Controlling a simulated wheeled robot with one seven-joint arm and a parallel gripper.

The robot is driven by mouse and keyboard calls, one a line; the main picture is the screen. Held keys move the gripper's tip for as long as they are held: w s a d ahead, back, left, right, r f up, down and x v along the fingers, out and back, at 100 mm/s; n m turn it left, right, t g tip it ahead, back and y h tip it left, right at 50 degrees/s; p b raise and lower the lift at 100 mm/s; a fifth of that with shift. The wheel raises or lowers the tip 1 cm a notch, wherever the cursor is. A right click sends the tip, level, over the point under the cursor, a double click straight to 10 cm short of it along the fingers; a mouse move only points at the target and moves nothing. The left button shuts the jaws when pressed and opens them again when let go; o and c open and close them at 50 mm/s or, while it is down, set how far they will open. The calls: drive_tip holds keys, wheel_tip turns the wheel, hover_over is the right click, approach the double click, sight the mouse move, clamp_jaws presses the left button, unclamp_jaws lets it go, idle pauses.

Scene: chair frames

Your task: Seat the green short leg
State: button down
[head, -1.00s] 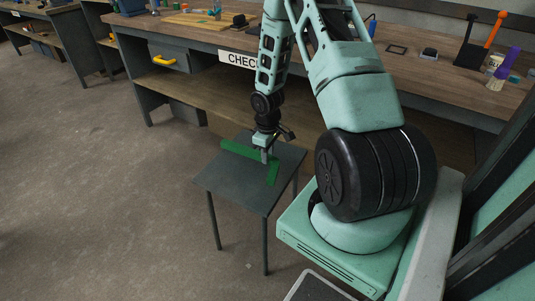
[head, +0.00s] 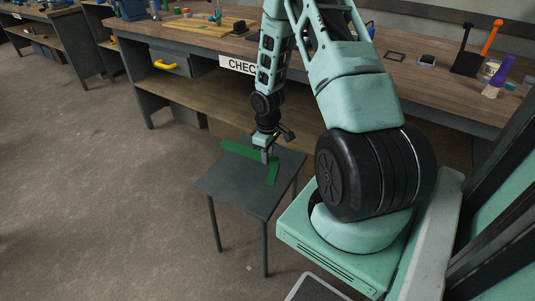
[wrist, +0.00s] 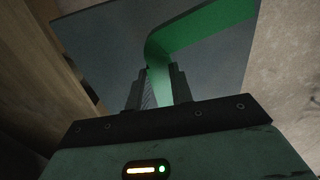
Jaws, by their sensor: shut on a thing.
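A green frame piece (head: 240,149) rests at the far side of a small grey table (head: 228,184). It forms an L: a longer bar runs to the left and a shorter arm (head: 273,174) runs towards the front. My gripper (head: 265,159) points down at the corner and hides how the two parts meet. In the wrist view, my gripper (wrist: 160,90) is shut with green between its dark fingers, and the green bar (wrist: 200,28) bends off to the upper right. I cannot tell whether the L is one piece or two, or whether the short leg is fully seated.
A long wooden workbench (head: 190,40) with a "CHEC" sign (head: 238,65) stands behind the small table. Tools and bottles stand on its right end, including an orange-handled tool (head: 491,37). The floor to the left (head: 90,200) is clear, and the front of the small table is bare.

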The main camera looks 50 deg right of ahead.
drive_tip(key=shift+r, duration=0.1)
wheel_tip(320, 180, up, 30)
drive_tip(key=p, duration=2.7)
drive_tip(key=shift+p, duration=0.3)
